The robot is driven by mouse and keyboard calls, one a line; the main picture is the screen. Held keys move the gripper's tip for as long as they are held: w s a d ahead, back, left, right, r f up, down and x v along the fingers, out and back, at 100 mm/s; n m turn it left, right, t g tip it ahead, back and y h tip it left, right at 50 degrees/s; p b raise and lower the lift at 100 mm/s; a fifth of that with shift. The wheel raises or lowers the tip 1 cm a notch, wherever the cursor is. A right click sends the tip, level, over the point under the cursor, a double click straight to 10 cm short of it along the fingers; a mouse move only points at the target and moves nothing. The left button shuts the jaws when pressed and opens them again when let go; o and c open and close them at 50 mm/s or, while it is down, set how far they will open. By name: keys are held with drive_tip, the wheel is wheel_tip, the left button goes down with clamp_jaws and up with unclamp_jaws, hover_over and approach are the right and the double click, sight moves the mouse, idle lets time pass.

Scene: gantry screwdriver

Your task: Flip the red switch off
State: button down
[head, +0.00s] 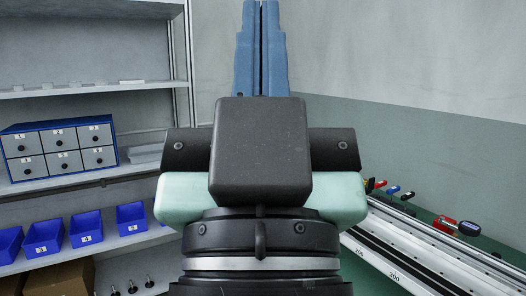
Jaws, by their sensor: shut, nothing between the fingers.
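My gripper (261,8) fills the middle of the head view, its blue fingers pressed together and pointing up. It is shut and empty. I cannot make out a red switch for certain. A red item (444,224) lies on the green bench top at the right, and a smaller red item (370,185) shows just right of my gripper body; either is too small to identify. My gripper is apart from both. My gripper and wrist hide the middle of the scene.
A metal rail (430,262) marked with numbers runs along the bench at the right. Small blue-handled items (393,190) and a dark blue item (468,228) lie behind it. At left, a shelf holds a drawer cabinet (58,126) and blue bins (86,226).

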wheel_tip(320, 180, up, 26)
drive_tip(key=p, duration=2.3)
